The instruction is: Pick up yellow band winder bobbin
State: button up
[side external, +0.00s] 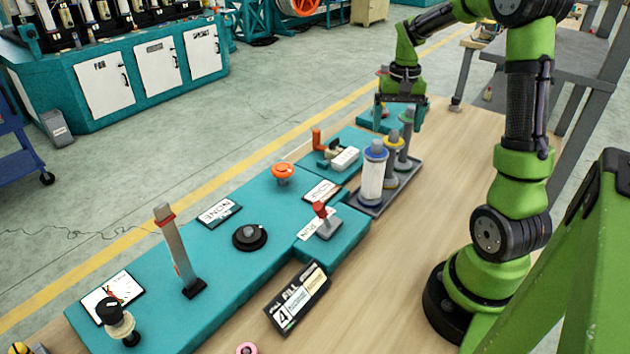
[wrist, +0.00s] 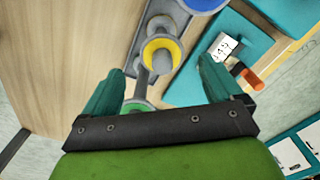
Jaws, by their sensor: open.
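The yellow band winder bobbin (side external: 392,140) stands upright in a dark tray (side external: 376,207), between a blue-banded bobbin (side external: 373,172) and a third bobbin (side external: 406,125). In the wrist view, the yellow band (wrist: 175,45) shows from above as a ring around a grey core, centred between my fingers and a little beyond their tips. My gripper (side external: 399,112) is open and empty, pointing down over the far end of the tray, above the third bobbin. In the wrist view, my gripper (wrist: 162,67) partly covers the green-banded bobbin (wrist: 137,104).
The blue-banded bobbin (wrist: 203,4) stands close beside the yellow one. A teal control panel (side external: 270,205) with an orange button (side external: 283,172), levers and knobs lies left of the tray. The wooden table (side external: 400,270) is clear right of the tray and in front of it.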

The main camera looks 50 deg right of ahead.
aim_at(395, 131)
jog(key=f, duration=0.5)
jog(key=shift+w+a, duration=0.1)
jog(key=shift+a, duration=0.1)
jog(key=shift+c, duration=0.2)
jog(key=c, duration=1.5)
